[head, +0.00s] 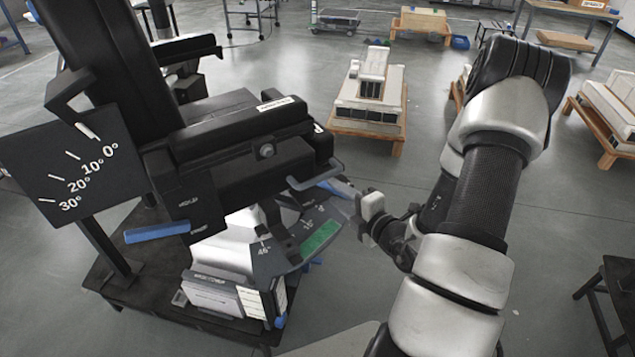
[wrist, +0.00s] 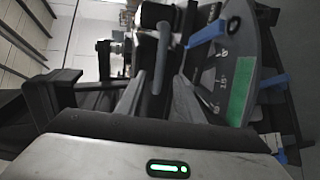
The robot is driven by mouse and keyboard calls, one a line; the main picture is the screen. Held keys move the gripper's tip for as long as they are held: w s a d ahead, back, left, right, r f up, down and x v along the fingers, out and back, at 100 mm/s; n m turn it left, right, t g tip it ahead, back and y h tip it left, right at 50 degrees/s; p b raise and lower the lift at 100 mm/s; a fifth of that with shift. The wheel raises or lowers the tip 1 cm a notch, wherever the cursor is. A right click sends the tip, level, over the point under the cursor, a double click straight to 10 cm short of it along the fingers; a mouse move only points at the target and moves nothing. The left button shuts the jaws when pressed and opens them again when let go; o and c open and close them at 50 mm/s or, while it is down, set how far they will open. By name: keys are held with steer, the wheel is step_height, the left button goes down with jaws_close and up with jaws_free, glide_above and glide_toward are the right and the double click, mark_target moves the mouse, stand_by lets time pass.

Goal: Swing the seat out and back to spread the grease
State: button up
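The black padded seat (head: 245,128) with its tall backrest (head: 105,70) stands on a support at the left of the head view. A grey-blue handle (head: 318,176) sticks out from the seat's right edge. Below it is a dark angle plate (head: 275,258) with a green zone (head: 320,238); the plate also shows in the wrist view (wrist: 238,48). No grease is distinguishable.
A tilt scale board (head: 70,165) stands left of the seat. The dark base (head: 150,310) carries boxes or booklets (head: 225,290). A low wooden stand (head: 365,125) with a pale load is behind. Another dark stand (head: 618,290) is at lower right. Floor between is open.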

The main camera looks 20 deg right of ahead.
mark_target(320, 181)
steer(key=b+x, duration=0.1)
steer(key=x, duration=0.8)
steer(key=shift+w+a, duration=0.1)
steer(key=shift+w, duration=0.15)
jaws_close()
